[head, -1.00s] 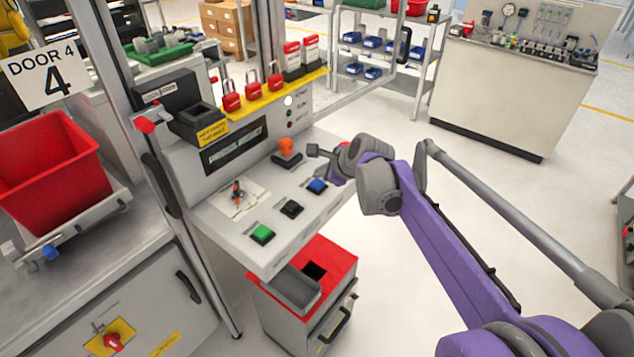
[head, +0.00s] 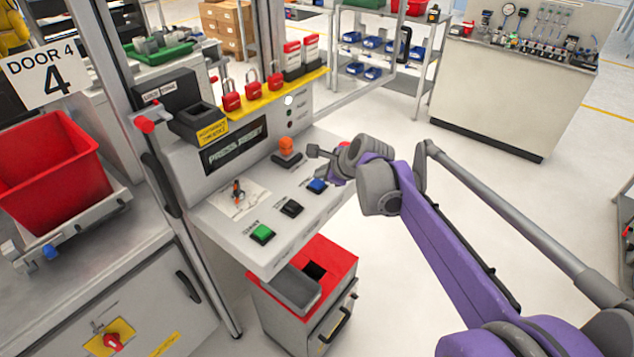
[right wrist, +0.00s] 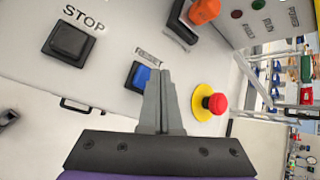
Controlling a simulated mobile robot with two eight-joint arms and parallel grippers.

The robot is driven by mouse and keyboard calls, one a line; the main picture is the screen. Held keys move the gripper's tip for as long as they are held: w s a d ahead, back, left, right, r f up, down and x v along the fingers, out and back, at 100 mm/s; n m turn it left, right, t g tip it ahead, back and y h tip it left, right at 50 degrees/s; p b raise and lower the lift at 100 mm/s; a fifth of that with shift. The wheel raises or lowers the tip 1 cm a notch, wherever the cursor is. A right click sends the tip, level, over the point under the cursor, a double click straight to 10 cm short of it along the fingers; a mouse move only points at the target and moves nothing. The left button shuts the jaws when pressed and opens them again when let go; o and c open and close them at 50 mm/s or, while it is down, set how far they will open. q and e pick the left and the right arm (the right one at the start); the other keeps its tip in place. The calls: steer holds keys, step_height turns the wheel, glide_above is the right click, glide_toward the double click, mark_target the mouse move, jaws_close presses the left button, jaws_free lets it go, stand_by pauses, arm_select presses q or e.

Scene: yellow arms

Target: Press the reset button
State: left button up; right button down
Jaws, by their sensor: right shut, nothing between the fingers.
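The blue reset button (head: 317,186) sits in a black square housing on the sloped grey control panel (head: 240,222). In the right wrist view the button (right wrist: 142,76) is under a "RESET" label, partly covered by my fingers. My right gripper (head: 314,150), on a purple arm, is shut and empty. In the head view it is over the far right part of the panel, above the blue button. In the right wrist view its fingertips (right wrist: 157,73) overlap the button's right edge. I cannot tell whether they touch it. My left gripper is out of view.
A black stop button (head: 291,208) and a green button (head: 262,234) are on the same panel. An orange knob (head: 287,146) stands behind. A red emergency button on yellow (right wrist: 215,103) is right of my fingers. A display (head: 234,146) reads "PRESS RESET".

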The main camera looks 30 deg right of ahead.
mark_target(321, 184)
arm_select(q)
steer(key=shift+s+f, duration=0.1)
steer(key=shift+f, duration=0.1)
arm_select(e)
steer(key=shift+f, duration=0.3)
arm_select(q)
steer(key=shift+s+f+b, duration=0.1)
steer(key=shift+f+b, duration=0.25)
arm_select(e)
steer(key=shift+f, duration=0.45)
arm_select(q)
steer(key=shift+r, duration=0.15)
arm_select(e)
steer(key=shift+r, duration=0.15)
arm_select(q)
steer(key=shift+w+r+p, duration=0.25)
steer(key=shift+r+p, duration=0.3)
arm_select(e)
steer(key=shift+r, duration=0.7)
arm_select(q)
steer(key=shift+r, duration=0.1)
arm_select(e)
steer(key=shift+r, duration=0.1)
